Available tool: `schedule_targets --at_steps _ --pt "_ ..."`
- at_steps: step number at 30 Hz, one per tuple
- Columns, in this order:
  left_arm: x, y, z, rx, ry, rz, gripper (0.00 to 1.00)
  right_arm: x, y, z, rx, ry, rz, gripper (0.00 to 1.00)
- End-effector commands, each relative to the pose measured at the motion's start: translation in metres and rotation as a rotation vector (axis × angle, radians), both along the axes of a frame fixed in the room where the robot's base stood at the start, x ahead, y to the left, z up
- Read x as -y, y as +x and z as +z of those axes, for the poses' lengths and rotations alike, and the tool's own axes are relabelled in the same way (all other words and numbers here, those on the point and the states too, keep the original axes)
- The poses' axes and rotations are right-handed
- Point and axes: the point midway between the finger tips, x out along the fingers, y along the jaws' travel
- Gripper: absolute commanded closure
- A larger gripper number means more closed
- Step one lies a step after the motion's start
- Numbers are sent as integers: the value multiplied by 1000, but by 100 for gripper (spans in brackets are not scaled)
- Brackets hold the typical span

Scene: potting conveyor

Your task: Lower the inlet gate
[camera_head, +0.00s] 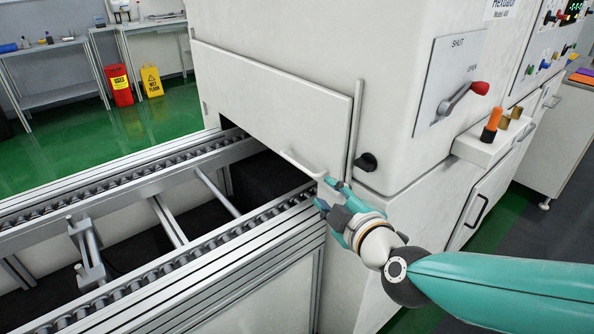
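The inlet gate (268,95) is a flat white panel on the front of the white machine, above the conveyor. A dark gap shows between its lower edge and the conveyor. A pale bar handle (302,164) sits low on the gate, toward its right side. My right gripper (324,193) is beside the lower right corner of the gate, just below and right of the handle. Its teal fingers look apart, with nothing seen between them. I cannot tell whether a finger touches the handle or gate. My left gripper is out of view.
The roller conveyor (215,247) runs into the machine under the gate, its metal rail close to my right gripper. A vertical rod (355,130) and black knob (366,162) are at the gate's right. A red-tipped lever (480,88) is on the SHUT/OPEN plate.

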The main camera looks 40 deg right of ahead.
Motion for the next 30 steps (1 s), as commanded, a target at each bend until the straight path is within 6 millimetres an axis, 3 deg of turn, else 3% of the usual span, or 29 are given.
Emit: schedule_targets --at_steps 8,18,30 --pt "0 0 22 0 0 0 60 6 23 -3 -10 -1 1 65" --pt "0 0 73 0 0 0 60 13 52 -7 -8 5 2 65" --pt "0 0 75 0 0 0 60 32 128 -29 -1 4 2 65"
